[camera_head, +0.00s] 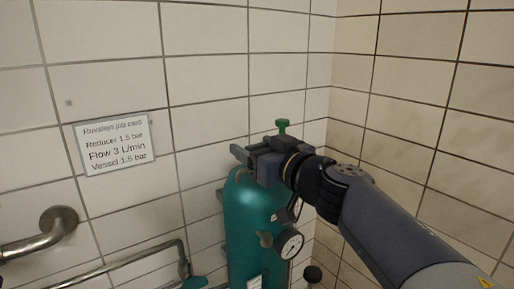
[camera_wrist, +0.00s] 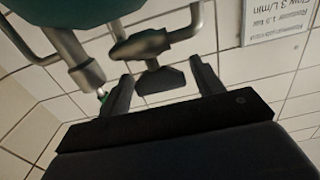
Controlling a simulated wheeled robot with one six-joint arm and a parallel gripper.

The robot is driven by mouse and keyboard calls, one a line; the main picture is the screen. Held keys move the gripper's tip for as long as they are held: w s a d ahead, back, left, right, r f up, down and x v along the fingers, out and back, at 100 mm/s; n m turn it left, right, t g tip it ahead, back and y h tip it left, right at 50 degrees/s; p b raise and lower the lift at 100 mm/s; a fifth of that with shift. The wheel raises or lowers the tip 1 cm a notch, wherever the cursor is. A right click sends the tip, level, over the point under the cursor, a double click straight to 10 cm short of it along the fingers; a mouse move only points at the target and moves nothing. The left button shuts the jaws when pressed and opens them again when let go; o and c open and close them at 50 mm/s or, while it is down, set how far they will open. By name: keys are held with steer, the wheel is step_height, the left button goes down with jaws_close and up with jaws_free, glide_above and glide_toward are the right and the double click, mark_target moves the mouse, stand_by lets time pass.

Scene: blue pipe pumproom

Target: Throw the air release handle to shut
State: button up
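My gripper (camera_head: 243,157) is at the top of a teal vessel (camera_head: 252,215), beside its upper fittings. In the wrist view the two fingers of my gripper (camera_wrist: 163,83) are spread apart. A dark paddle-like piece (camera_wrist: 160,81) on a short metal stem shows between them, with gaps on both sides. A metal valve body (camera_wrist: 143,45) on a pipe lies just beyond it. A small green handle (camera_head: 283,125) stands up behind my gripper in the head view. No label shows which piece is the air release handle.
A round gauge (camera_head: 290,243) is on the vessel's front, below my wrist. A job card sign (camera_head: 115,143) is on the tiled wall at left. Metal pipes (camera_head: 40,235) run along the lower left. Tiled walls meet in a corner close behind the vessel.

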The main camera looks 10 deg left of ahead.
steer(key=c, duration=0.8)
